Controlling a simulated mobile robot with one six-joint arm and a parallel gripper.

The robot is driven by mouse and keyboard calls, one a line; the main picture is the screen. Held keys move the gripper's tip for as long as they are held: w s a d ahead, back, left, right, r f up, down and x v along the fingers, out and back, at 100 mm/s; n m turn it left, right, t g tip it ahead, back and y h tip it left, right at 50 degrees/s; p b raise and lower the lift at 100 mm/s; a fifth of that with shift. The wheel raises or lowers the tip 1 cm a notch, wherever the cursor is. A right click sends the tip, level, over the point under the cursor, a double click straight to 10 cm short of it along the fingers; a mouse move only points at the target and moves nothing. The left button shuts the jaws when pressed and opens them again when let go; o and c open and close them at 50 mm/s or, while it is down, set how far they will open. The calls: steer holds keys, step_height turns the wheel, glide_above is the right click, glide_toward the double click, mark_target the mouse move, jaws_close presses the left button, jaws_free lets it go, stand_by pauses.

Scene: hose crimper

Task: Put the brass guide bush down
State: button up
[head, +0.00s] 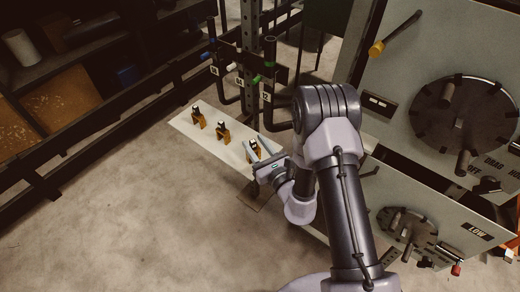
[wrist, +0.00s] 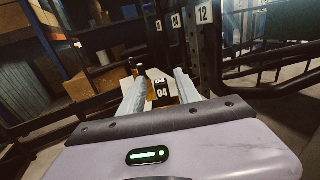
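My gripper (head: 262,155) is low over the near end of a pale shelf board (head: 188,126). Its two pale fingers stand apart in the wrist view (wrist: 160,88). Between them is an orange-yellow block (head: 254,150) with a dark top. Two similar orange blocks with dark tops stand further along the board, a middle one (head: 223,132) and a far one (head: 198,120). I cannot make out the brass guide bush for certain. Whether the fingers touch or grip anything is unclear.
A dark post (head: 250,60) with hoses and numbered tags stands behind the board; a tag reading 12 (wrist: 204,14) shows in the wrist view. The grey crimper machine (head: 410,90) with dials stands at right. Dark storage racks (head: 70,70) are at left. Concrete floor (head: 130,215) is clear in front.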

steer(key=v, duration=1.1)
steer(key=s+a+r+n+g+y, duration=0.5)
steer(key=r+n, duration=0.1)
steer(key=r, duration=0.3)
steer(key=s+a+r+n+g+y, duration=0.4)
steer(key=a+r+n+g+y, duration=0.15)
steer(key=r, duration=0.35)
steer(key=s+r+n+g+h, duration=0.2)
steer(key=s+n+g+h, duration=0.4)
steer(key=s+n+g, duration=0.45)
steer(key=s+d+f+n+t+h, duration=0.25)
steer(key=s+d+t+h, duration=0.25)
steer(key=d+h, duration=0.25)
steer(key=w+d+r+n+t+h, duration=0.1)
steer(key=w+d+r+t+h, duration=0.3)
steer(key=d, duration=0.5)
steer(key=shift+w+r+t+b, duration=0.35)
steer(key=shift+r+t, duration=0.3)
steer(key=shift+t, duration=0.45)
